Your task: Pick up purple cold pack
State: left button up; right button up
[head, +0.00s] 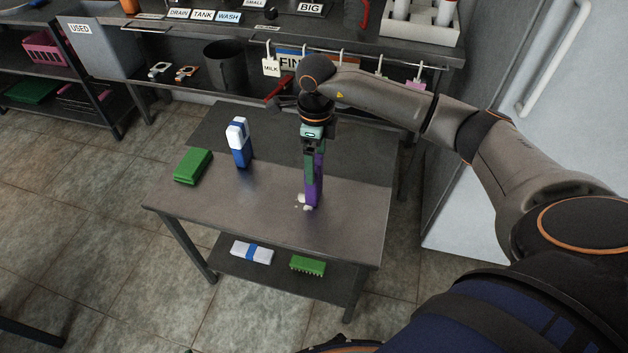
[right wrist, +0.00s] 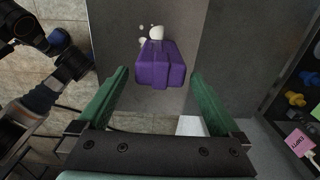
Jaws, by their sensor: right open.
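The purple cold pack (head: 314,186) stands on the small grey table (head: 262,205), near its front right part. In the right wrist view it shows as a purple block (right wrist: 161,64) with a raised band, ahead of and between the green fingers. My right gripper (head: 312,172) points down at it from above, and one finger overlaps the pack in the head view. In the right wrist view the right gripper (right wrist: 158,84) is open, with a gap on both sides of the pack. My left gripper is not in view.
A blue and white pack (head: 239,145) stands on the table, with a green block (head: 193,166) to its left. Small white bits (head: 301,201) lie by the purple pack. The lower shelf holds a white and blue pack (head: 252,252) and a green brush (head: 308,265).

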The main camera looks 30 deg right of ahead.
jog(key=f, duration=0.3)
jog(key=f+b, duration=0.1)
jog(key=f, duration=0.3)
jog(key=shift+w+a, duration=0.15)
jog(key=shift+w, duration=0.05)
jog(key=shift+r, duration=0.1)
jog(key=c, duration=1.5)
jog(key=shift+c, duration=0.3)
jog(key=shift+r, duration=0.1)
